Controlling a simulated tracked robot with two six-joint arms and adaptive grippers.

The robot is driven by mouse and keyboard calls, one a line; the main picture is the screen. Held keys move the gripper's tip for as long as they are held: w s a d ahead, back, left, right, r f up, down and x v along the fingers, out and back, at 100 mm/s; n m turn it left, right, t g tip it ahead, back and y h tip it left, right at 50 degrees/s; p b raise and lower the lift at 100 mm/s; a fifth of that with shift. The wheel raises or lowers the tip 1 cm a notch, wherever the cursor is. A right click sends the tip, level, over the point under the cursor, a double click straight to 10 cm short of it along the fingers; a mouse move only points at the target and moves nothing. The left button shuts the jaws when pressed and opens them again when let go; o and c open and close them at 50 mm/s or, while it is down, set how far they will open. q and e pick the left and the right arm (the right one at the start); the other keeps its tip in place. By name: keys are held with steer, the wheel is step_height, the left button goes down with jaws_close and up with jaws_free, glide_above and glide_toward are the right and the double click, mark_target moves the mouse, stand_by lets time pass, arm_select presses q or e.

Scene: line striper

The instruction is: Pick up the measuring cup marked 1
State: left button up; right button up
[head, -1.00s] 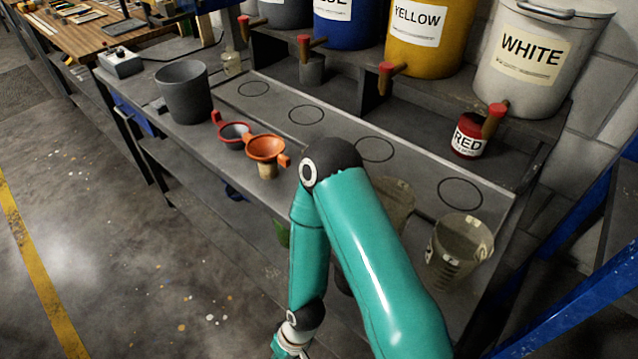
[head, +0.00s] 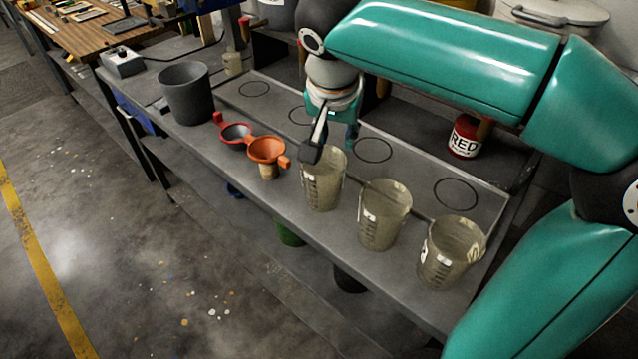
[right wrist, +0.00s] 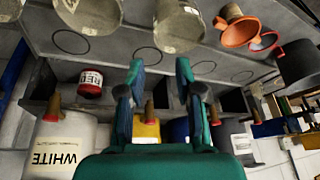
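Three clear measuring cups stand upright in a row on the grey bench: a left cup (head: 323,185), a middle cup (head: 382,218) and a right cup (head: 449,255). The right one carries a white label; I cannot read which cup is marked 1. My right gripper (head: 332,143) is at the rim of the left cup in the head view, one finger overlapping it; contact cannot be told. In the right wrist view the gripper (right wrist: 160,66) has its fingers apart with nothing between them, and the left cup (right wrist: 180,28) is ahead of them. My left gripper is out of view.
An orange funnel (head: 266,150) and a red-rimmed funnel (head: 236,133) sit left of the cups, with a dark bucket (head: 187,95) beyond. A red paint can (head: 466,136) is behind. Paint drums with taps, one marked WHITE (right wrist: 60,150), line the back. Circles mark bare bench.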

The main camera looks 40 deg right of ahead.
mark_target(343, 169)
steer(key=x, duration=0.7)
steer(key=d+x, duration=0.1)
steer(key=x, duration=0.3)
steer(key=shift+s+a+r, duration=0.1)
steer(key=shift+s+r, duration=0.05)
steer(key=shift+s, duration=0.1)
steer(key=shift+d+f, duration=0.2)
steer(key=shift+f, duration=0.15)
steer(key=p+x, duration=0.1)
steer(key=x, duration=0.3)
steer(key=shift+w+d+f, duration=0.15)
steer(key=shift+w+d, duration=0.05)
jaws_close()
